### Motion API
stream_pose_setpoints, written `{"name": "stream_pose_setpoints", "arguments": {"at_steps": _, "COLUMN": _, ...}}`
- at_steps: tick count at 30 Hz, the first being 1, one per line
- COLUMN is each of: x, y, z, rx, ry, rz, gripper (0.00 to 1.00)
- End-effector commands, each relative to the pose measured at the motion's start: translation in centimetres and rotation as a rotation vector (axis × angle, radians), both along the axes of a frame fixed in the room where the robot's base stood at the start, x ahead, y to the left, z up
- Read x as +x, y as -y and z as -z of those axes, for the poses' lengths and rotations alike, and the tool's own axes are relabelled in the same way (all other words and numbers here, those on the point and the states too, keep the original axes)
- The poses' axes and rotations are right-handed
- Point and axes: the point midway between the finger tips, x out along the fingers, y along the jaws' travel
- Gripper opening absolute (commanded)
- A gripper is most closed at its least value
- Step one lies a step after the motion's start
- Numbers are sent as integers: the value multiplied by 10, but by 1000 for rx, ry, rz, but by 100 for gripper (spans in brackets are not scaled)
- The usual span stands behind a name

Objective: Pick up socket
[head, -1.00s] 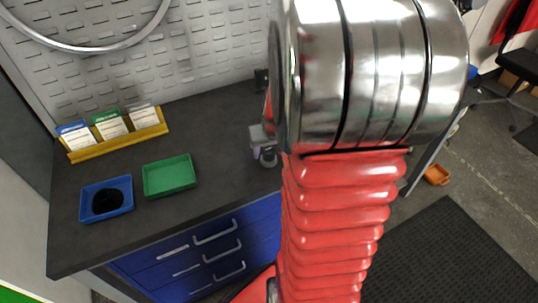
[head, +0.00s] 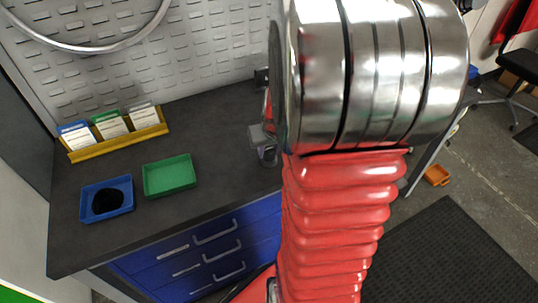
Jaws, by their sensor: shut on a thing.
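My gripper (head: 265,147) shows only in part at the left edge of my own arm, above the dark worktop. It is a small grey shape, and my large metal joint and red ribbed sleeve hide the rest. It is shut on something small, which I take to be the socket. The socket itself cannot be made out clearly, and I cannot tell how far above the worktop it is.
On the dark worktop (head: 225,140) stand a green tray (head: 169,176), empty, a blue tray (head: 88,205) holding something black, and a yellow rack (head: 118,140) of cards. Blue drawers (head: 195,255) are below. An orange bin (head: 437,175) lies on the floor at right.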

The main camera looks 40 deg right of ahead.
Motion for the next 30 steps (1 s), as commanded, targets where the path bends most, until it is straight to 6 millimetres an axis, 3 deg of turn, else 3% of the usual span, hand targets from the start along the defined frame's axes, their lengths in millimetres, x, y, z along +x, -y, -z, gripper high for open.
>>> {"name": "stream_pose_setpoints", "arguments": {"at_steps": 3, "x": 0, "y": 0, "z": 0, "rx": 0, "ry": 0, "rz": 0, "gripper": 5}}
{"name": "stream_pose_setpoints", "arguments": {"at_steps": 14, "x": 0, "y": 0, "z": -7, "rx": 0, "ry": 1, "rz": 0, "gripper": 4}}
{"name": "stream_pose_setpoints", "arguments": {"at_steps": 30, "x": 1, "y": 1, "z": -88, "rx": -2, "ry": 2, "rz": 0, "gripper": 4}}
